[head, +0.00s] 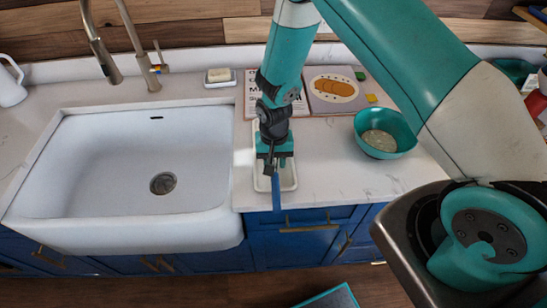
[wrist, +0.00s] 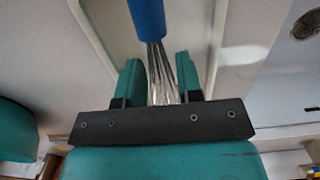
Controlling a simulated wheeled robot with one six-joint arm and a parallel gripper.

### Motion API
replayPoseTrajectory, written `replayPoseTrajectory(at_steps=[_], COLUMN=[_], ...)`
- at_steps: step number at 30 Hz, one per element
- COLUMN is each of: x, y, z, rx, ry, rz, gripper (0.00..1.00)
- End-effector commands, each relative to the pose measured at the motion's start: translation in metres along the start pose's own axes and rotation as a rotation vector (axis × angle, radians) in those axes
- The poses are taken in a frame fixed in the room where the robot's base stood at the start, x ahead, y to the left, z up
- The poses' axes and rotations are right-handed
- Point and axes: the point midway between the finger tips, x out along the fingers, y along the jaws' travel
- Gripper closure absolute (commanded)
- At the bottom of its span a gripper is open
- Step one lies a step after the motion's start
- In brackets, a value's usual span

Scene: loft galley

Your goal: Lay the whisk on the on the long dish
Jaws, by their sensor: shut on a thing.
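The whisk has a blue handle (head: 276,195) and metal wires (wrist: 159,72). My gripper (head: 272,163) is shut on the whisk at its wires, with a finger on each side in the wrist view (wrist: 158,80). The handle points toward the counter's front edge. The long dish (head: 290,180) is white and narrow and lies on the counter right of the sink, directly below my gripper. Its rim also shows behind the whisk in the wrist view (wrist: 205,40). My gripper and arm hide much of the dish. I cannot tell whether the whisk touches it.
A white sink (head: 140,165) with a tap (head: 135,45) is to the left. A teal bowl (head: 384,132) stands to the right. Books (head: 337,90) lie behind the dish, and a soap dish (head: 220,78) is at the back. The counter between dish and bowl is clear.

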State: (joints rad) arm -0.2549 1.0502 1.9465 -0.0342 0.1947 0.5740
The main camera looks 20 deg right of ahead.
Motion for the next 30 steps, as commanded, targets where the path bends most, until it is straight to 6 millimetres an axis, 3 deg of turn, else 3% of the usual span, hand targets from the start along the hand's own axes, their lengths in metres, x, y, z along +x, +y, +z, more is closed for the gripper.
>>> replayPoseTrajectory(at_steps=[7, 8, 11, 23, 30], x=[0.001, 0.002, 0.001, -0.005, -0.044], y=[0.0, 0.0, 0.0, -0.001, -0.001], z=[0.0, 0.0, 0.0, -0.001, -0.002], rx=[0.0, 0.0, 0.0, 0.0, 0.0], ry=[0.001, 0.001, 0.0, 0.002, 0.006], rz=[0.0, 0.0, 0.0, -0.001, -0.004], gripper=[0.9, 0.65, 0.42, 0.41, 0.41])
